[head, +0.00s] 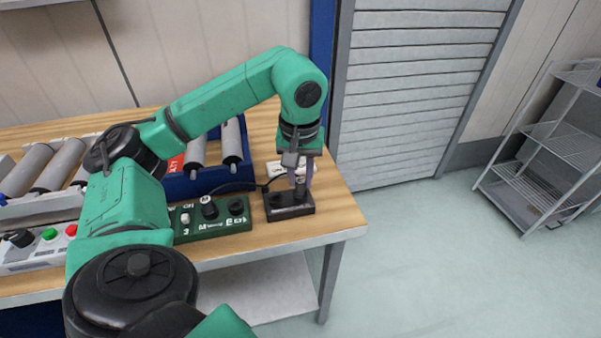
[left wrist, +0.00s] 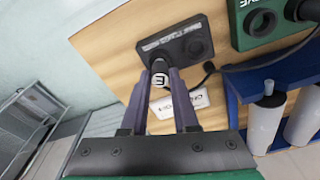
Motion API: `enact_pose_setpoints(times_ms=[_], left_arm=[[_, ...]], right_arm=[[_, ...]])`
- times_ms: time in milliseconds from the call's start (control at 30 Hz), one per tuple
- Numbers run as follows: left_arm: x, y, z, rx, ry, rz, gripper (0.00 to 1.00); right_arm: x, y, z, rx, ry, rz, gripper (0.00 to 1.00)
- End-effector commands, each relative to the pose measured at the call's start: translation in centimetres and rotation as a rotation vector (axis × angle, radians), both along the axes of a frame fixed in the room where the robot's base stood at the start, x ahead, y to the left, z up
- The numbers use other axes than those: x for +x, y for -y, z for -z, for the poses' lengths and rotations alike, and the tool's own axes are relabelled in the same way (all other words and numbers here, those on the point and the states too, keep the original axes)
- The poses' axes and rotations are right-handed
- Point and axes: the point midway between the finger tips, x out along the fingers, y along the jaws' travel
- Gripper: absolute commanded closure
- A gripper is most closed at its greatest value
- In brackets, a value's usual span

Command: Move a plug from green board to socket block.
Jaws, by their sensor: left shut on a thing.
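The green board (head: 222,228) lies near the table's front edge, with white and black round parts standing on it. Its corner shows in the wrist view (left wrist: 243,38), with a round opening and a black part. The dark socket block (head: 290,212) sits to its right, near the table corner; in the wrist view the block (left wrist: 172,48) shows an open round hole. My left gripper (head: 301,184) points down over the block's right part, shut on a dark plug marked E (left wrist: 160,79). The plug's lower end meets the block in the picture; how deep it sits cannot be told.
A blue tote (head: 205,182) with grey rollers stands behind the green board. A white card (left wrist: 180,103) and a black cable (left wrist: 240,66) lie behind the block. A button box (head: 45,250) is at left. Right of the table is open floor, then a wire rack (head: 560,150).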

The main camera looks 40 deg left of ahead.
Motion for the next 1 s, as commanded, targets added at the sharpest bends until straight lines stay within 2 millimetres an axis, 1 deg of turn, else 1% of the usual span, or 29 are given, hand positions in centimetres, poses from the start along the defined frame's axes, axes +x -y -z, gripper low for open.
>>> enact_pose_setpoints(times_ms=[567, 600, 667, 1000], left_arm=[[0.00, -0.01, 0.52, 0.000, 0.000, 0.000, 1.00], [0.00, 0.00, 0.48, 0.000, 0.000, 0.000, 0.60], [0.00, -0.01, 0.47, 0.000, 0.000, 0.000, 0.38], [0.00, 0.01, 0.27, 0.000, 0.000, 0.000, 0.37]], right_arm=[[0.05, 0.04, 0.35, -0.001, 0.001, 0.001, 0.50], [0.06, 0.05, 0.31, -0.001, 0.001, 0.001, 0.50], [0.06, 0.06, 0.30, -0.001, 0.001, 0.001, 0.50], [0.09, 0.14, 0.25, -0.001, 0.002, 0.002, 0.50]])
